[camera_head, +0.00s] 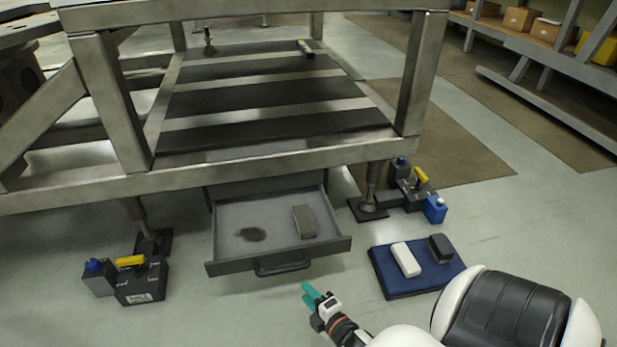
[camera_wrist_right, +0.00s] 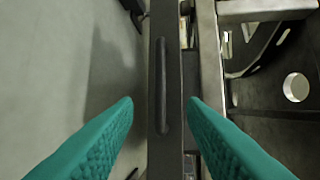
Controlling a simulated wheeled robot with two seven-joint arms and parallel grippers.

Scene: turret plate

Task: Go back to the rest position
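My right gripper (camera_head: 312,293), with teal fingers, is in front of the open drawer (camera_head: 232,212), to the right of its handle (camera_head: 283,268) in the head view. In the right wrist view the fingers (camera_wrist_right: 160,112) are spread apart with nothing between them that they touch; the dark drawer handle (camera_wrist_right: 162,80) shows beyond them. The drawer holds a grey-brown block (camera_head: 304,221) and a dark flat patch or object (camera_head: 251,234). My left gripper is not in view.
A steel frame table (camera_head: 270,160) stands above the drawer. A blue mat (camera_head: 400,288) on the floor at right bears a white block (camera_head: 405,259) and a dark block (camera_head: 440,248). Dark devices (camera_head: 140,281) with yellow handles stand by the table feet. Shelves (camera_head: 540,50) line the back right.

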